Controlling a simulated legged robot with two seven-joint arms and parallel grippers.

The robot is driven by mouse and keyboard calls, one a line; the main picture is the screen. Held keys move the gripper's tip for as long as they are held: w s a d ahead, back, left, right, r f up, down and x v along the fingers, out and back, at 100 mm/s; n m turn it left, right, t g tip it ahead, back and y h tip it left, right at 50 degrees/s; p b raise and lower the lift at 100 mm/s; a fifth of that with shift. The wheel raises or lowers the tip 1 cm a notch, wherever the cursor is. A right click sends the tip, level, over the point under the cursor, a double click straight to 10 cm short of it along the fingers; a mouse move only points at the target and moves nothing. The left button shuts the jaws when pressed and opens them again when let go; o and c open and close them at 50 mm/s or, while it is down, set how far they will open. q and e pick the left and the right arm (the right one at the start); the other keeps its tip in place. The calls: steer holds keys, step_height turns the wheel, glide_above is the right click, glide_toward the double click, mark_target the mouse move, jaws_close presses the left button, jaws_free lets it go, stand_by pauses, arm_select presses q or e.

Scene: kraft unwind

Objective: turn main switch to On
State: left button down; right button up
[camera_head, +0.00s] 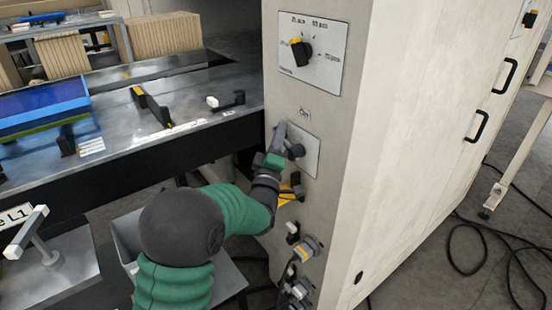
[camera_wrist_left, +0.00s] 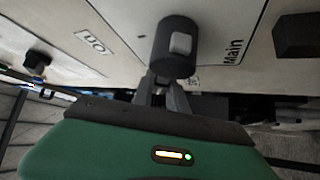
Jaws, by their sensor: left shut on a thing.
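The main switch is a dark knob (camera_head: 296,152) on a pale plate (camera_head: 311,158) on the front of the beige cabinet, below a label reading "On". In the left wrist view the switch knob (camera_wrist_left: 163,55) is a dark cylinder with a pale square on its face, beside the word "Main". My left gripper (camera_head: 283,143) is at this knob, its fingers (camera_wrist_left: 160,92) shut on it. The fingers and wrist hide part of the knob and plate in the head view, so its exact angle is hard to tell. My right gripper is not in view.
A rotary selector (camera_head: 302,51) sits above on the same cabinet face. A yellow-backed switch (camera_head: 290,190) and several connectors (camera_head: 308,246) sit below, close to my left wrist. A metal worktable (camera_head: 180,90) adjoins on the left. Black handles (camera_head: 477,126) are on the cabinet's right side.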

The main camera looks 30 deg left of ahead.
arm_select(q)
steer(key=d+m+t+h+b, duration=0.1)
steer(key=m+h+b, duration=0.2)
steer(key=m+b, duration=0.1)
steer(key=s+d+r+m+t+h+b, duration=0.1)
steer(key=m+t+h+b, duration=0.1)
steer(key=m+h+b, duration=0.2)
steer(key=d+m+t+h+b, duration=0.1)
steer(key=m+t+h+b, duration=0.1)
steer(key=m+b, duration=0.3)
steer(key=shift+s+d+r+m+h+b, duration=0.2)
steer(key=shift+r+m+h+b, duration=0.15)
steer(key=shift+m+h, duration=0.4)
steer(key=shift+s+d+r+m+g+h+b, duration=0.15)
steer(key=shift+d+m+g+h+b, duration=0.2)
steer(key=shift+m+h, duration=0.8)
steer(key=shift+s+d+r+m+g+h+b, duration=0.15)
steer(key=shift+m+h+b, duration=0.3)
steer(key=shift+m+h, duration=0.7)
steer(key=shift+s+d+r+m+g+h+b, duration=0.15)
steer(key=shift+d+m+h+b, duration=0.25)
steer(key=shift+m+h, duration=0.7)
steer(key=shift+w+r+m, duration=0.1)
steer(key=shift+m, duration=0.25)
steer(key=c, duration=1.3)
jaws_free()
steer(key=shift+r, duration=0.15)
